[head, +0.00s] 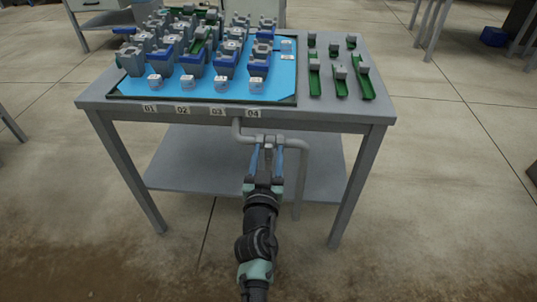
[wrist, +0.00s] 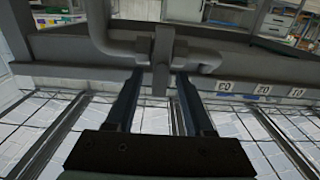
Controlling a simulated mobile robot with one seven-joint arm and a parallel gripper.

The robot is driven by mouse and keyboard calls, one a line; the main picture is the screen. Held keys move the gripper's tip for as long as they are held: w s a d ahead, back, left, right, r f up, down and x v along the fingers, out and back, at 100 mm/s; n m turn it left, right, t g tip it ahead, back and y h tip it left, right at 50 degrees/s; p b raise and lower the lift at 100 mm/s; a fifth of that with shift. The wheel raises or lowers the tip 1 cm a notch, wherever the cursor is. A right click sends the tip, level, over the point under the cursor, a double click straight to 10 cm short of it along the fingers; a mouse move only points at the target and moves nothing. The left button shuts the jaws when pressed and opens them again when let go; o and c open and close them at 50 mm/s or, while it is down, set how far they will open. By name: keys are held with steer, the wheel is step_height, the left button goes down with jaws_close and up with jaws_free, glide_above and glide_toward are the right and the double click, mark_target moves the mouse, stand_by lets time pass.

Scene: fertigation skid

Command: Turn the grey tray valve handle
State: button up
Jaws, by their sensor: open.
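The grey valve handle (wrist: 161,72) is a short flat bar on the grey pipe (head: 298,165) that bends out below the table's front edge. In the wrist view the pipe (wrist: 108,38) runs to both sides of the valve body. My gripper (head: 268,147) is open, with one blue finger on each side of the handle. In the wrist view the fingertips (wrist: 160,77) flank the handle, with gaps showing between it and the fingers. In the head view the fingers and wrist partly cover the handle and valve.
The blue tray (head: 205,90) on the grey table (head: 333,111) holds grey and blue fittings and several small white-grey blocks. Green channel pieces (head: 341,82) lie at its right. Labels 01 to 04 mark the front edge. A lower shelf (head: 190,160) lies behind my gripper. Floor on both sides is clear.

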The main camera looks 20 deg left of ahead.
steer(key=shift+w+a, duration=0.2)
steer(key=shift+w, duration=0.3)
jaws_close()
